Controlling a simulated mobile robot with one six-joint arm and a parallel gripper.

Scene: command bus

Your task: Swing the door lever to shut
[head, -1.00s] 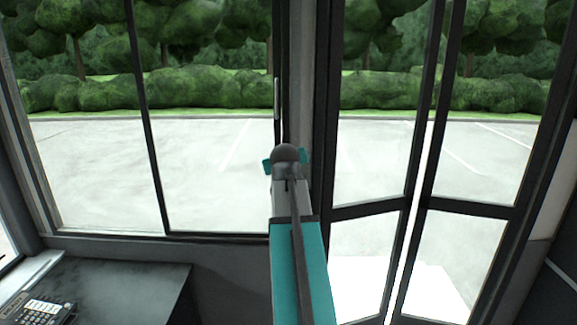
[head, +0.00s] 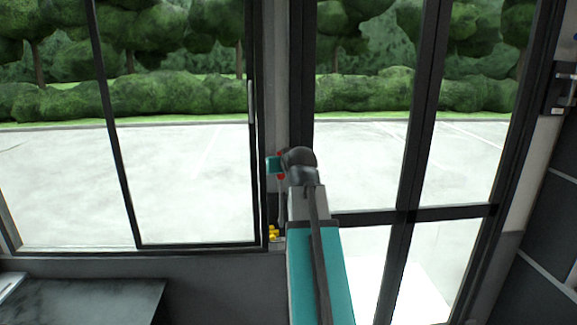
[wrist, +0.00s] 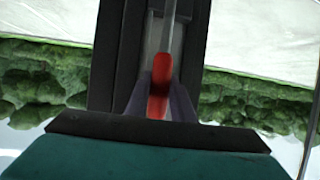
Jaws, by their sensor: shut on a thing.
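The door lever has a red grip (wrist: 158,85) on a thin grey rod. My gripper (wrist: 160,102) is shut on the red grip, with one dark finger on each side, in the wrist view. In the head view, bits of the red grip (head: 281,177) show beside my gripper's teal part, and the rod runs down to a yellow piece (head: 273,233) at the base. My arm hides part of the lever. The folding door (head: 422,150) stands to the right, its two glazed leaves meeting with no clear gap between them.
A sliding window (head: 185,170) is left of the lever, with a dark post (head: 300,90) between window and door. A dark desk (head: 90,295) is at the lower left. A small box (head: 562,88) is on the wall at the right edge.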

